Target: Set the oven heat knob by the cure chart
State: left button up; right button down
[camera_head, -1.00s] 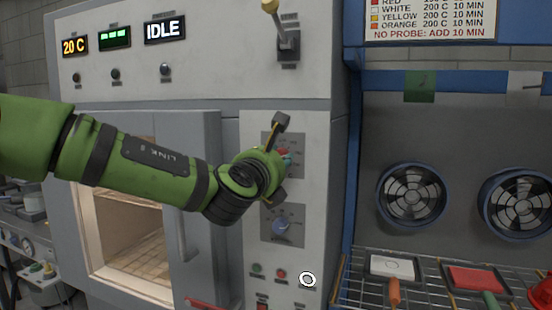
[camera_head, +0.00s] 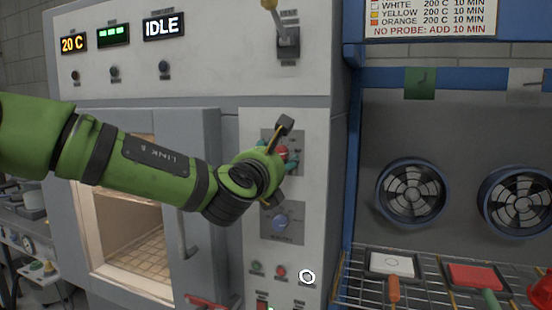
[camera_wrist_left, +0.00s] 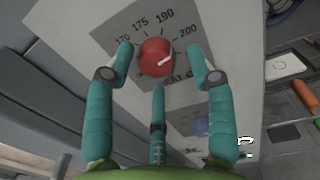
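The red heat knob (camera_wrist_left: 156,57) sits on a dial plate (camera_wrist_left: 108,22) marked 175, 190 and 200 among other figures. Its white pointer aims right and slightly up, below the 200 mark. In the head view the knob (camera_head: 282,153) is partly covered by my left gripper (camera_head: 277,152). In the left wrist view the teal fingers of my left gripper (camera_wrist_left: 160,52) are spread around the knob with gaps to either side. My right gripper is out of view.
A blue knob (camera_head: 281,222) is below on the same panel. A door handle (camera_head: 187,235) stands left of the panel. A wire rack (camera_head: 425,292) holding a white-faced and a red-faced piece is at right.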

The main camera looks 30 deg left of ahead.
pick_arm(q)
jog(key=shift+r, duration=0.1)
jog(key=v, duration=1.2)
